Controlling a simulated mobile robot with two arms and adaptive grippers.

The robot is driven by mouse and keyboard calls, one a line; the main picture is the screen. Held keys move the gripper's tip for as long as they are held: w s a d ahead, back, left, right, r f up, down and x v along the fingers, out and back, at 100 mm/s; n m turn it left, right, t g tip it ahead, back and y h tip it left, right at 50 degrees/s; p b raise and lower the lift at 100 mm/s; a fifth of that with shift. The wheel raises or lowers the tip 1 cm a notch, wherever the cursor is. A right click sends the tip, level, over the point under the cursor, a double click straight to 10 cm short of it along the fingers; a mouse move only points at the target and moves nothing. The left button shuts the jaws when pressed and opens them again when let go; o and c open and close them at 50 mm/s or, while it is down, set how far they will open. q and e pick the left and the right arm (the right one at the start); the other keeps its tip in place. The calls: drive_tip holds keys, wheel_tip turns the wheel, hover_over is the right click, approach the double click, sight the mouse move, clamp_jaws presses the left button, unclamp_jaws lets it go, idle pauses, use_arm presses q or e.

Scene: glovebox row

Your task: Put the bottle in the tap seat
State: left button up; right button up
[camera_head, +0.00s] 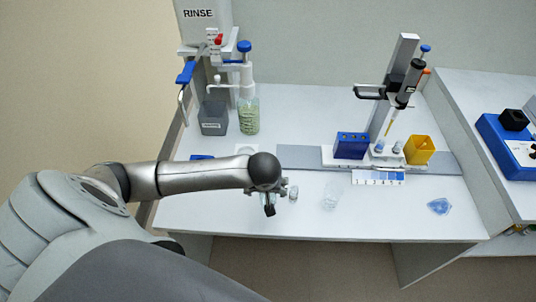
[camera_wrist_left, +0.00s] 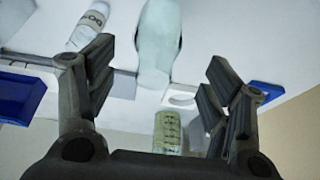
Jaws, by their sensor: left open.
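A pale green, translucent bottle (camera_wrist_left: 158,42) shows in the left wrist view, between and just beyond my left fingers. In the head view it is mostly hidden by my wrist, with only a small pale part visible. My left gripper (camera_head: 269,208) is open over the front of the bench. It also shows in the wrist view (camera_wrist_left: 162,70), with a gap on both sides of the bottle. A white square with a ring (camera_wrist_left: 182,97), apparently the tap seat, lies on the bench beyond the bottle. In the head view the seat (camera_head: 246,149) is partly hidden behind my forearm. My right gripper is out of view.
A green-filled dispenser bottle (camera_head: 249,118) and grey bin (camera_head: 213,118) stand behind my forearm. A blue rack (camera_head: 351,146) and yellow box (camera_head: 421,150) stand farther right. The front-right bench is mostly clear.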

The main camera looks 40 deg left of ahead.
use_arm(q)
drive_tip(key=shift+s+d+f+p+x, duration=0.1)
drive_tip(key=shift+d+p+x, duration=0.05)
drive_tip(key=shift+x, duration=0.8)
drive_tip(key=shift+s+d+f+p+x, duration=0.1)
drive_tip(key=shift+d+x, duration=0.05)
drive_tip(key=shift+x, duration=0.75)
drive_tip(key=shift+s+d+p+x, duration=0.1)
drive_tip(key=shift+d+p+x, duration=0.05)
drive_tip(key=shift+x, duration=0.8)
drive_tip(key=c, duration=1.2)
drive_tip(key=shift+c, duration=0.2)
drive_tip(key=shift+r, duration=0.1)
drive_tip(key=shift+r, duration=0.5)
drive_tip(key=s+d+r+b, duration=0.1)
drive_tip(key=s+d+r, duration=0.3)
drive_tip(key=s+r, duration=0.8)
drive_tip(key=shift+s+b, duration=0.3)
drive_tip(key=shift+s, duration=0.35)
